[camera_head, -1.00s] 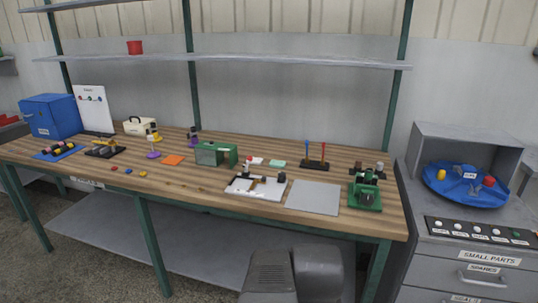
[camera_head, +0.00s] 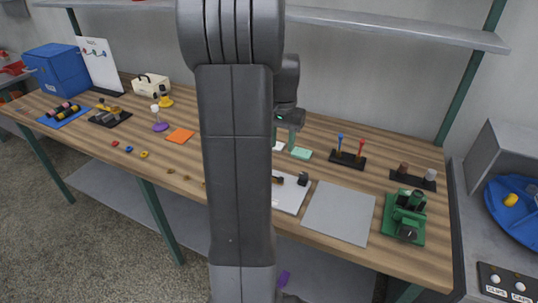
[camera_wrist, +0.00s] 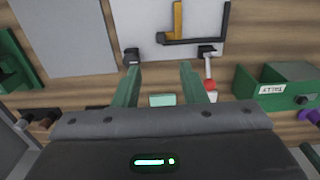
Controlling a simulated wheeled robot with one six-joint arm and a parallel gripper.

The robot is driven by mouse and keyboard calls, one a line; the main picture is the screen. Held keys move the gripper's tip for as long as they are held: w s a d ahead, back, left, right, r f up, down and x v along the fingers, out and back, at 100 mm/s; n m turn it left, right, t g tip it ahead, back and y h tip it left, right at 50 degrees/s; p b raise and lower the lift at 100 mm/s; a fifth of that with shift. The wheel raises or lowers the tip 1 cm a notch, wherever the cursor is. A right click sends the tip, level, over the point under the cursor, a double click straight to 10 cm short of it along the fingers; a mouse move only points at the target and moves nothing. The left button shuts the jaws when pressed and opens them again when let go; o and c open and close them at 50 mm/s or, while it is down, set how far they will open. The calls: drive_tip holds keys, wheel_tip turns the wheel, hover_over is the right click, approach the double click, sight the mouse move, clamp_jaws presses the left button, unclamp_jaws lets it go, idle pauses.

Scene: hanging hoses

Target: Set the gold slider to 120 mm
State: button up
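A white board (camera_wrist: 150,20) at the top of the wrist view carries a gold bar (camera_wrist: 178,20), which seems to be the gold slider, beside a black L-shaped piece (camera_wrist: 200,41). No scale reading is legible. My gripper (camera_wrist: 158,68) is open and empty, its two green fingers apart, between me and the board's edge. The gripper also shows in the head view (camera_head: 287,142), above the back of the bench behind the board. There my arm covers most of the board (camera_head: 292,196) and hides the gold bar.
Black blocks (camera_wrist: 131,57) sit at the board's edge; one has a white rod with a red end (camera_wrist: 210,85). A green box (camera_wrist: 275,85) stands to the right in the wrist view. A grey plate (camera_head: 338,212), green device (camera_head: 405,215) and red-and-blue rod stand (camera_head: 348,158) are nearby.

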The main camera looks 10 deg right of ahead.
sight(281, 178)
wheel_tip(281, 178, down, 14)
drive_tip(key=shift+w+r, duration=0.15)
drive_tip(key=shift+r, duration=0.05)
idle(0.4)
clamp_jaws()
